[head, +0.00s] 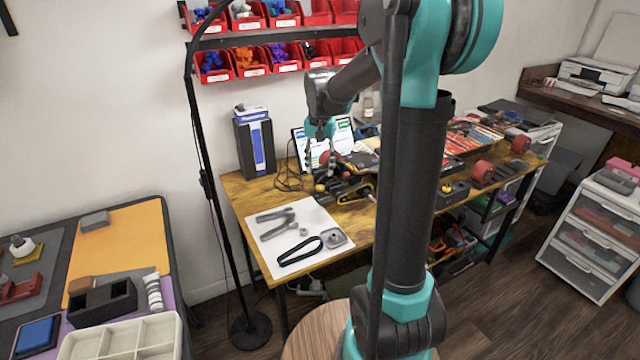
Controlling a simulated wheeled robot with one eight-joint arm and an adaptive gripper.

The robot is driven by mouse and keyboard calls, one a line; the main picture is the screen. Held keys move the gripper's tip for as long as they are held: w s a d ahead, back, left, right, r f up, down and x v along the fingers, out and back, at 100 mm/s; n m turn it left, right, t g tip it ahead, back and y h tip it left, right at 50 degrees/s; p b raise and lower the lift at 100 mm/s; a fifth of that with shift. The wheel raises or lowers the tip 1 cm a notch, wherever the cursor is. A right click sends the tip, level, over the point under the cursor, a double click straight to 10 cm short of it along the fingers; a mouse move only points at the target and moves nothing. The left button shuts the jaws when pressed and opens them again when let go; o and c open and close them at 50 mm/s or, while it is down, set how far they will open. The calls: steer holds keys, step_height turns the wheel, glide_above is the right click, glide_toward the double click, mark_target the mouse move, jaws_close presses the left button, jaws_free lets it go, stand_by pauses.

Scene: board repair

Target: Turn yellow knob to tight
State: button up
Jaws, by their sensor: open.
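My gripper (321,166) hangs fingers-down over the wooden workbench (242,190), above a dark cluster of parts (345,180). Its fingers look spread, with nothing seen between them. A small yellow knob-like spot (319,187) shows just below the fingers, on the left side of the cluster; I cannot tell whether they touch. Another small yellow knob (446,188) sits on a dark box at the bench's front edge, right of my arm. How tight either is turned cannot be told. My arm hides part of the bench's middle.
A black lamp stand (205,180) rises left of the bench. A second table stands at left.

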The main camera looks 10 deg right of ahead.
mark_target(320, 187)
step_height(320, 187, down, 7)
steer(key=shift+r, duration=0.15)
steer(key=shift+c, duration=0.5)
jaws_close()
